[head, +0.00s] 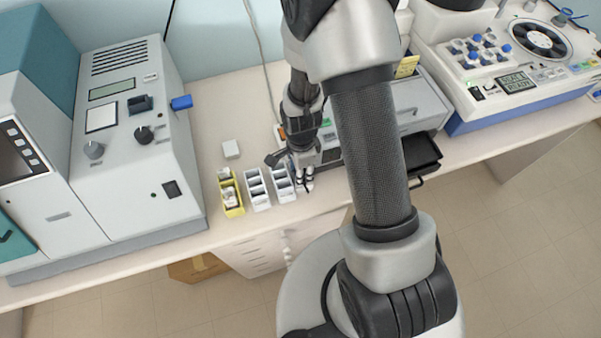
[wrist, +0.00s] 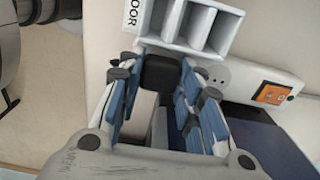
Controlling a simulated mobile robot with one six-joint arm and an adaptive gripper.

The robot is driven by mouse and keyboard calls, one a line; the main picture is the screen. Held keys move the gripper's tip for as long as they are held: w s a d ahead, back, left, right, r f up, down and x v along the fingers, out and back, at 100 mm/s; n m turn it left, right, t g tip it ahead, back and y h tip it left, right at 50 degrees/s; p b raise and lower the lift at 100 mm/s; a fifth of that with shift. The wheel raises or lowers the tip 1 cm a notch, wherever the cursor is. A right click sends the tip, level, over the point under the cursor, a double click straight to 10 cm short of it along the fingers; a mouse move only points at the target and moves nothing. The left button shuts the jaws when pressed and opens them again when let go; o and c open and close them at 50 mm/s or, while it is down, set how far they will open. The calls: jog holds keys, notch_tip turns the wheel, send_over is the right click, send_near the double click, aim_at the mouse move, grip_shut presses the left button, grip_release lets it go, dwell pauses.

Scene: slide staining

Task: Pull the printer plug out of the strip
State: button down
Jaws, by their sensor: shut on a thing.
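In the wrist view a black plug (wrist: 161,73) sits between the two blue-padded fingers of my gripper (wrist: 158,78), which is closed on it. The white power strip (wrist: 238,82) runs to the right from my right finger, with bare socket holes and an orange label (wrist: 272,94) showing. My fingers hide the strip's near end, so I cannot tell whether the plug is still seated. In the head view my gripper (head: 304,172) points down at the bench, and my wrist hides most of the strip.
A white compartment tray (head: 257,189) and another (head: 283,185) stand close left of my gripper. A yellow box (head: 230,196) is farther left. A grey device with a black tray (head: 424,152) is to the right. The bench's front edge is near.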

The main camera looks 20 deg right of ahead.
jog(key=shift+r, duration=0.15)
jog(key=shift+r+p, duration=2.05)
jog(key=shift+r, duration=0.85)
